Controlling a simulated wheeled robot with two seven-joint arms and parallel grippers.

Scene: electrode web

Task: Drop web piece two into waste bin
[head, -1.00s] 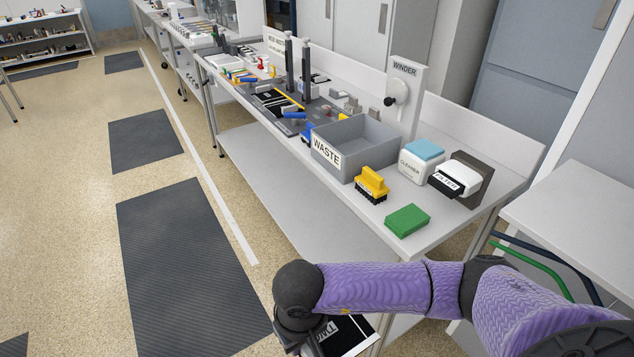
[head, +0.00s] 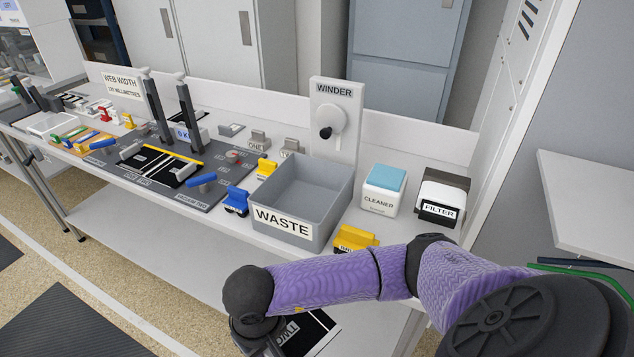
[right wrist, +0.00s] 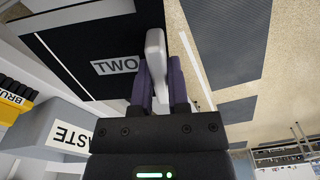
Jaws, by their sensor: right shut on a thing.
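Web piece two is a black sheet with white lines and a "TWO" label; in the head view web piece two (head: 312,336) hangs low in front of the bench, partly hidden by my right arm. In the right wrist view web piece two (right wrist: 80,40) fills the upper left. My right gripper (right wrist: 157,85) is shut on a pale grip at its edge. The grey waste bin (head: 318,237), labelled "WASTE", stands on the bench beyond my right arm and looks empty inside. Its corner also shows in the right wrist view (right wrist: 45,120). My left gripper is not in view.
A blue-handled tool (head: 236,202) is left of the bin.

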